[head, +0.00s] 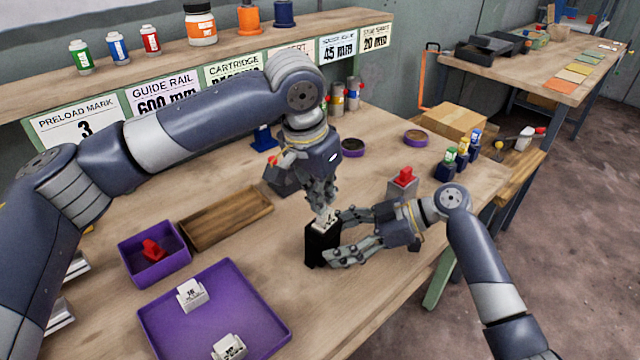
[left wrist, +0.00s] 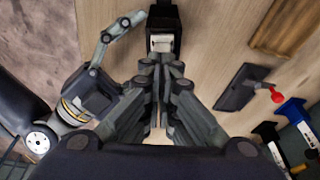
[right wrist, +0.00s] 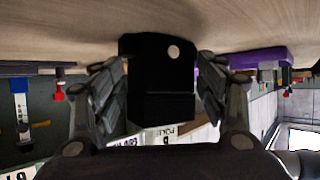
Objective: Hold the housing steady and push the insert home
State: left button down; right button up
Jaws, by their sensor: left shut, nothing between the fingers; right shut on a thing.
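The black housing (head: 321,246) stands upright on the workbench, in the middle of the head view. A white insert (head: 325,224) sits at its top; the left wrist view shows the insert (left wrist: 161,44) in the housing's opening (left wrist: 163,20). How deep it sits I cannot tell. My left gripper (head: 325,212) points down over the insert, fingers together and empty, with the tips (left wrist: 160,62) at or just above it; contact is unclear. My right gripper (head: 341,238) comes from the right, shut on the housing. In the right wrist view, its fingers flank the housing (right wrist: 160,75).
A purple tray (head: 262,312) with white blocks lies front left, beside a purple bin (head: 127,262) with a red piece and an empty wooden tray (head: 225,219). A grey block with a red top (head: 403,180) stands behind my right gripper. Bare bench lies front right of the housing.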

pick_arm(q)
jog(key=shift+x, duration=0.8)
jog(key=shift+f, duration=0.35)
jog(key=shift+r, duration=0.1)
jog(key=shift+w+v, duration=0.15)
jog(key=shift+v, duration=0.55)
jog(key=shift+w+v, duration=0.1)
jog(key=shift+v, duration=0.6)
jog(key=v, duration=1.2)
jog(key=shift+d, duration=0.25)
jog(key=shift+s, duration=0.15)
